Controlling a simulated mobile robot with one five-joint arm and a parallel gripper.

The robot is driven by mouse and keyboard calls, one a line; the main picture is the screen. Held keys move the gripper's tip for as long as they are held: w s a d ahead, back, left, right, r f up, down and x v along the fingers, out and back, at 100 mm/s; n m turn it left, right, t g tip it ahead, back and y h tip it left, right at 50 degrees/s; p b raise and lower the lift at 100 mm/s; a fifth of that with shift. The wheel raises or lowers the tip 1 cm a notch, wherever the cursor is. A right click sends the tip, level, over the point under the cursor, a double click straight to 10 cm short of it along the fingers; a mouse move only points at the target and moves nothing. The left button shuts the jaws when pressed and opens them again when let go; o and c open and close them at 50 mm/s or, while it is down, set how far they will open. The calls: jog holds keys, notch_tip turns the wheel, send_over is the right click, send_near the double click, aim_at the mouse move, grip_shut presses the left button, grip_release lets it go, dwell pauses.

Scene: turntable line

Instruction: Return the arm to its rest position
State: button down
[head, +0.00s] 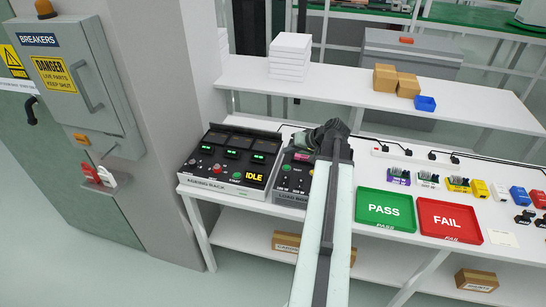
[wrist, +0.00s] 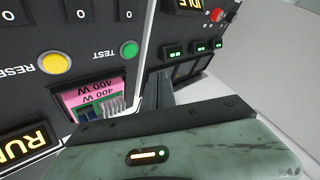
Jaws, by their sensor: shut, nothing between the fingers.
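My arm (head: 325,220) reaches out over the bench, its far end bent left above the load box (head: 290,199). My gripper (head: 312,142) is over the back of that box, small and dark in the head view. In the wrist view, my gripper (wrist: 163,90) shows as a dark narrow finger shape beyond the grey-green wrist housing. It is shut and holds nothing. A pink-labelled 400 W unit (wrist: 90,90) sits in an opening of the panel, left of the fingers. The wrist housing hides part of the panel, and I cannot tell whether the fingers touch it.
The ageing rack (head: 215,180), reading IDLE, stands left of the load box. A green PASS tray (head: 385,225) and red FAIL tray (head: 450,235) lie right of my arm. A shelf (head: 375,95) with boxes runs behind. Several small modules and a power strip line the bench.

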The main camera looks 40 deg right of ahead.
jog(key=w+a+n+g+y, duration=0.1)
jog(key=w+a+n, duration=0.1)
jog(key=w+a, duration=0.55)
jog(key=w+a+n+y, duration=0.2)
jog(key=w+a, duration=0.2)
jog(key=a, duration=0.6)
jog(key=w+a+f+n+g, duration=0.1)
jog(key=a+f+n+g, duration=0.1)
jog(key=a, duration=0.9)
jog(key=w+a+f+n+g, duration=0.1)
jog(key=a+n, duration=0.1)
jog(key=a, duration=0.8)
jog(key=s+a+f+n+g+h, duration=0.1)
jog(key=s+a+f+g, duration=0.15)
jog(key=a, duration=0.35)
jog(key=s+a+f+n+g+h, duration=0.1)
jog(key=s+a, duration=0.3)
jog(key=a, duration=0.2)
jog(key=s+d+m, duration=0.1)
jog(key=s+d+g+h, duration=0.1)
jog(key=d, duration=0.1)
jog(key=s+d+m+h, duration=0.1)
jog(key=shift+s+d+f+m+g, duration=0.2)
jog(key=shift+s+f+m+g, duration=0.1)
jog(key=shift+s+f+g, duration=0.05)
